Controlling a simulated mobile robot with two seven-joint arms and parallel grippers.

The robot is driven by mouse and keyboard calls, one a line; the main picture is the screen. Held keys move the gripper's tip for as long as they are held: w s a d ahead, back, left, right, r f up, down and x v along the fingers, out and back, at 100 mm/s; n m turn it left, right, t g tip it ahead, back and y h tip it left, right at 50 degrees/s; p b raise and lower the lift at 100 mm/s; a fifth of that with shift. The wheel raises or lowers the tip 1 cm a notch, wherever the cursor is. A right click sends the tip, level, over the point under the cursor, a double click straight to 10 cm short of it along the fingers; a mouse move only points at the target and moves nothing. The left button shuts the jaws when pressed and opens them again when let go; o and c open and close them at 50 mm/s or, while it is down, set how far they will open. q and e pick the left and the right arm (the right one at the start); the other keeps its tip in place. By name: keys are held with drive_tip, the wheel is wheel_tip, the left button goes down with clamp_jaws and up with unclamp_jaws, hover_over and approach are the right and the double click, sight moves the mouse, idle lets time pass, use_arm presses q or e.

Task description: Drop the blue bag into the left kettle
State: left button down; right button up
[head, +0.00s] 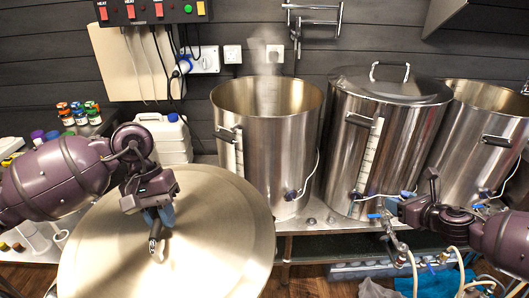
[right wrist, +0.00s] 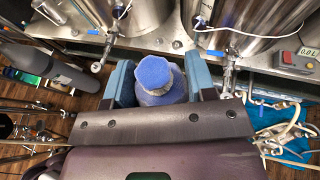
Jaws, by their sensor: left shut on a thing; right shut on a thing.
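The left kettle (head: 265,140) is a tall steel pot standing open, with faint steam above its rim. My left gripper (head: 158,216) is shut on the handle of a big round steel lid (head: 215,245), held in front and to the left of that kettle. My right gripper (right wrist: 160,88) is shut on the blue bag (right wrist: 155,75), which sits between its two fingers in the right wrist view. In the head view my right arm is at the right, in front of the middle and right kettles; the bag cannot be made out there.
The middle kettle (head: 385,135) is covered by its own lid (head: 385,83). The right kettle (head: 480,140) is open. Valves and hoses (head: 410,262) hang along the front of the steel stand. A white canister (head: 165,138) and small jars (head: 80,112) stand at the left.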

sight(165, 232)
use_arm(q)
drive_tip(key=shift+r, duration=0.1)
use_arm(e)
drive_tip(key=shift+a, duration=0.1)
